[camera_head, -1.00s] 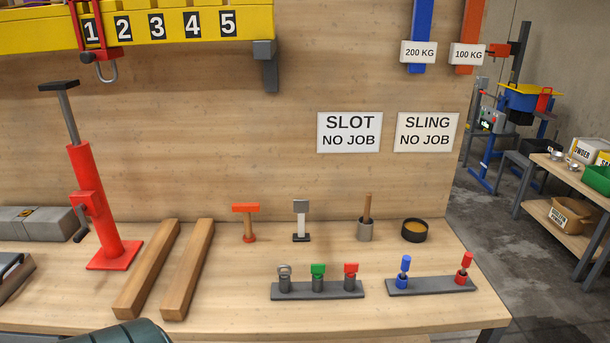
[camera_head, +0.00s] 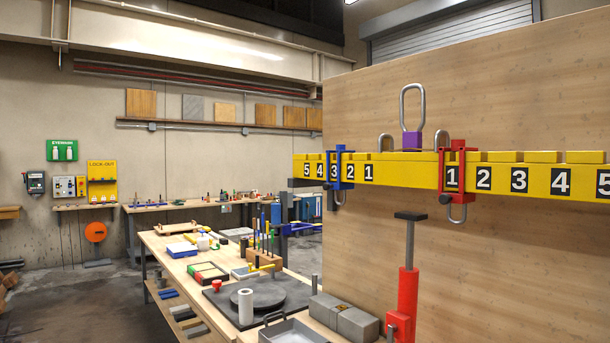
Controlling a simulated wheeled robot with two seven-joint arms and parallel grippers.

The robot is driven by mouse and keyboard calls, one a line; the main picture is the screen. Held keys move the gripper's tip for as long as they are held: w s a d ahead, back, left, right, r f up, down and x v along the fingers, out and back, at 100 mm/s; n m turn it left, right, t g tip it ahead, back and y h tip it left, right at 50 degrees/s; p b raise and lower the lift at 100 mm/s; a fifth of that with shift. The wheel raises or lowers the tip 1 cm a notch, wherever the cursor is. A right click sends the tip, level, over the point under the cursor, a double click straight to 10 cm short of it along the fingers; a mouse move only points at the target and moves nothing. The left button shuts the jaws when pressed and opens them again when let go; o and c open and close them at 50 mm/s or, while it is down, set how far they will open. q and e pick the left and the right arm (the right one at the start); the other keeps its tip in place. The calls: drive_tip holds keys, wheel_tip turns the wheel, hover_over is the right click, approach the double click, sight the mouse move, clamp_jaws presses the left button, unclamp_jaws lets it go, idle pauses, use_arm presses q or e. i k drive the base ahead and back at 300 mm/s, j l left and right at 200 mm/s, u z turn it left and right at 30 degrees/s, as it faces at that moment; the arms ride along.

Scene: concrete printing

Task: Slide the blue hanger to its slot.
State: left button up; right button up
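The blue hanger (camera_head: 337,176) hangs on the left part of the yellow beam (camera_head: 510,177), about over the number 3 of the left-hand scale, with 5 and 4 to its left and 2 and 1 to its right. The red hanger (camera_head: 457,180) hangs on the same beam beside the number 1 of the right-hand scale. A purple block with a tall lifting ring (camera_head: 412,115) stands on the beam's top between the two hangers. Neither of my grippers is in view.
A red jack (camera_head: 405,300) stands below the beam near the wooden panel (camera_head: 560,90). Grey blocks (camera_head: 345,318) sit left of it. A workbench (camera_head: 165,240) with a dark round plate (camera_head: 268,293) and tools stretches away to the left.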

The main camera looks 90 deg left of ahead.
sight(337, 186)
drive_tip(key=u, duration=2.6)
